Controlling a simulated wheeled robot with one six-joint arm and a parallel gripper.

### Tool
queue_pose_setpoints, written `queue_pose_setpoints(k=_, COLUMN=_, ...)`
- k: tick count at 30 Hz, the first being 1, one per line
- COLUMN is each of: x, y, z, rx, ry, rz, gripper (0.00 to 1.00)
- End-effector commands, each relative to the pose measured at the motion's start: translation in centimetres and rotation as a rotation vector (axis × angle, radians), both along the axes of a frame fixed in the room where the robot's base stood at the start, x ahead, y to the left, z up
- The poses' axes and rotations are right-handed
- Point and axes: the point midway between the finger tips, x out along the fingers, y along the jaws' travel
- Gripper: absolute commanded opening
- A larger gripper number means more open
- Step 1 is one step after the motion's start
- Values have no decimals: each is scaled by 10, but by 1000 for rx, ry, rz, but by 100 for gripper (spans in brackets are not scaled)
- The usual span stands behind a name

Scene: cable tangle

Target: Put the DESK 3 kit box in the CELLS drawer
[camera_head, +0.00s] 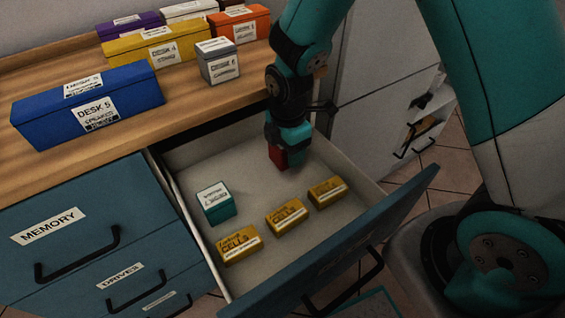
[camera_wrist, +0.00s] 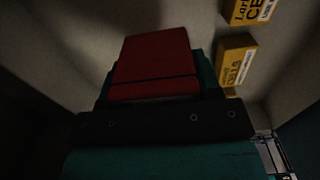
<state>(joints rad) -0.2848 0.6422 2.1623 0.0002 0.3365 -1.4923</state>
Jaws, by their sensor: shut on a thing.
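My gripper (camera_head: 284,146) reaches down into the open drawer (camera_head: 262,190) near its back right part. It is shut on a small red box (camera_head: 277,157), which also shows between the jaws in the wrist view (camera_wrist: 152,62). No label on the red box can be read, so I cannot tell if it is the DESK 3 kit box. The box is inside the drawer walls; whether it touches the floor is unclear. Several yellow boxes marked CELLS lie in the drawer, one of them at the front left (camera_head: 241,246). The drawer's front label cannot be read.
A teal box (camera_head: 216,204) with a white top stands at the drawer's left. The worktop holds a blue DESK 5 box (camera_head: 55,117), a grey box (camera_head: 218,66), a yellow box (camera_head: 128,48) and an orange box (camera_head: 238,24). Closed MEMORY (camera_head: 75,245) and DRIVES drawers are to the left.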

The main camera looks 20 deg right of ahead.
Motion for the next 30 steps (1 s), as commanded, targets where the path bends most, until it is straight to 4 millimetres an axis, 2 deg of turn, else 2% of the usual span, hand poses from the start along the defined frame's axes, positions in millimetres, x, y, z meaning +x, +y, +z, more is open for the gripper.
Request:
queue_pose_setpoints(k=1, x=-1, y=0, z=-14, rx=0, ry=1, rz=-1, gripper=27)
queue_pose_setpoints(k=11, x=-1, y=-3, z=-32, rx=0, ry=1, rz=-5, gripper=27)
queue_pose_setpoints(k=18, x=-1, y=-5, z=-63, rx=0, ry=1, rz=-9, gripper=27)
queue_pose_setpoints(k=30, x=-1, y=-6, z=-64, rx=0, ry=1, rz=-10, gripper=27)
